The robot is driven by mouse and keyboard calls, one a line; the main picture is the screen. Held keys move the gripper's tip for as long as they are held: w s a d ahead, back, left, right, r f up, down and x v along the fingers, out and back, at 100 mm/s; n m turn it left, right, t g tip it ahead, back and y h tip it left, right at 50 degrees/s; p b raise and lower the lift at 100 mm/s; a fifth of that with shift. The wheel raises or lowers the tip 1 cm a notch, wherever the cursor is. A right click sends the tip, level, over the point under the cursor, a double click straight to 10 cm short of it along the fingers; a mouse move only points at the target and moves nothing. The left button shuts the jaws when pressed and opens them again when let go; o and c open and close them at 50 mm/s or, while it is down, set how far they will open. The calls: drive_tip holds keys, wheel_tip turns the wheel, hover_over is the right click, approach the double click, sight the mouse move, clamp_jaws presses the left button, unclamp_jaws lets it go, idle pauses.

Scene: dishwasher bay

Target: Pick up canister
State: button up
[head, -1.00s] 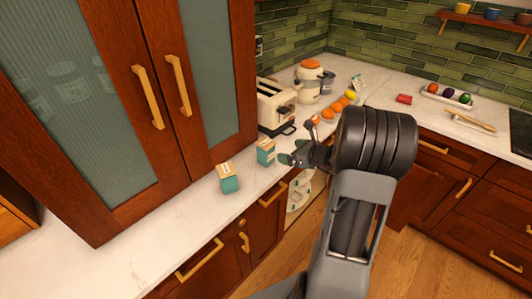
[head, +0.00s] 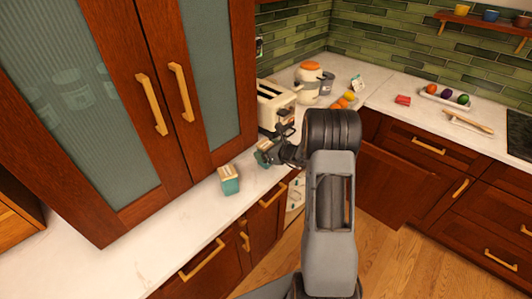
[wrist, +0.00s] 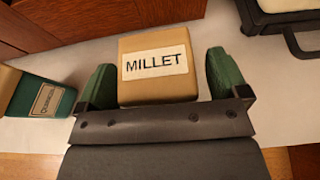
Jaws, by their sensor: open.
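A canister labelled MILLET (wrist: 156,66) with a tan top stands on the counter in the wrist view. My gripper (wrist: 158,78) is open, with one green fingertip on each side of it. Small gaps show between the canister and the fingers, so it is not clasped. In the head view my gripper (head: 272,147) partly hides this canister (head: 262,158). A second canister (head: 229,180), teal with a tan top, stands to its left. In the wrist view this second canister (wrist: 42,104) carries a label that seems to read Quinoa.
A cream toaster (head: 275,103) stands just behind my gripper. A tall cabinet (head: 150,120) rises at the left. Oranges and lemons (head: 345,100) lie farther back. The white counter (head: 150,225) is clear at the front left.

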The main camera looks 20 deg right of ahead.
sight(262, 142)
drive_tip(key=shift+w+a+f, duration=0.1)
drive_tip(key=shift+w+f, duration=0.05)
drive_tip(key=shift+w, duration=0.15)
drive_tip(key=c, duration=1.2)
drive_tip(key=shift+c, duration=0.2)
drive_tip(key=shift+r, duration=0.5)
wheel_tip(262, 142, up, 3)
drive_tip(key=shift+s+f+b, duration=0.15)
drive_tip(key=shift+f+b, duration=0.05)
drive_tip(key=shift+b, duration=0.55)
drive_tip(key=s+a+r+b, duration=0.2)
drive_tip(key=s+r, duration=0.7)
drive_tip(key=s, duration=0.4)
drive_tip(key=shift+s+a+r, duration=0.25)
drive_tip(key=shift+a, duration=0.15)
